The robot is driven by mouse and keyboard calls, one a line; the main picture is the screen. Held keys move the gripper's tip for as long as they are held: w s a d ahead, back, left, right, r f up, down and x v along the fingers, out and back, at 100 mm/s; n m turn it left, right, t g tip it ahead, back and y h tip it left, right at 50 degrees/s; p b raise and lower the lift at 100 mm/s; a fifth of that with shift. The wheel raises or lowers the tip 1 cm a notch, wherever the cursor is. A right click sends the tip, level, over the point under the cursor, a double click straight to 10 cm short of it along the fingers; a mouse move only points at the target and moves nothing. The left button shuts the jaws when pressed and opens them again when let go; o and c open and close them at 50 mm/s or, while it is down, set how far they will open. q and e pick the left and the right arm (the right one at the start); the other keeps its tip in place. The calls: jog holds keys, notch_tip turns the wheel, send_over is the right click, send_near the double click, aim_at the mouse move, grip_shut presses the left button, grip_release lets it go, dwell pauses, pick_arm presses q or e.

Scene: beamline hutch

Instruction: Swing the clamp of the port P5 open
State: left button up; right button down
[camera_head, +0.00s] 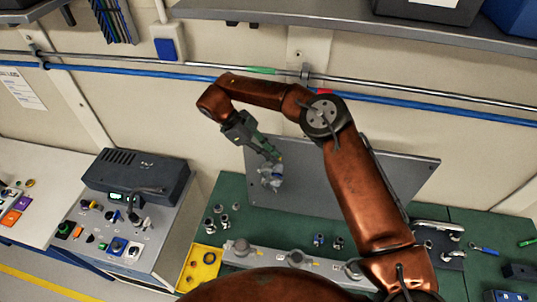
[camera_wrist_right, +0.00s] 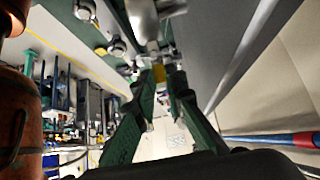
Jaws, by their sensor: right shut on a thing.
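A silvery port fitting with its clamp (camera_head: 271,180) sits on the grey upright panel (camera_head: 405,175), near its left edge. Its label is too small to read. My right gripper (camera_head: 276,158) reaches down to this fitting from the upper left. In the wrist view my right gripper (camera_wrist_right: 160,80) has its green fingers closed together on a small part of the clamp (camera_wrist_right: 158,70) with a yellowish end. The silvery fitting (camera_wrist_right: 150,20) shows just beyond the fingertips. The fingers hide part of the clamp, and I cannot tell how far it is swung. My left gripper is not in view.
A yellow tray (camera_head: 190,282) and a grey rail (camera_head: 250,260) lie on the green bench (camera_head: 235,215), with several small metal fittings. A dark control box (camera_head: 130,175) stands left. A blue pipe (camera_head: 130,72) runs along the wall behind my arm.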

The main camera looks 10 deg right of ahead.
dwell(0.3)
jog(key=c, duration=2)
grip_release()
jog(key=shift+a, duration=0.1)
jog(key=shift+o, duration=0.2)
jog(key=v, duration=0.7)
jog(key=shift+w+r, duration=0.15)
jog(key=shift+r, duration=0.05)
jog(key=shift+a, duration=0.15)
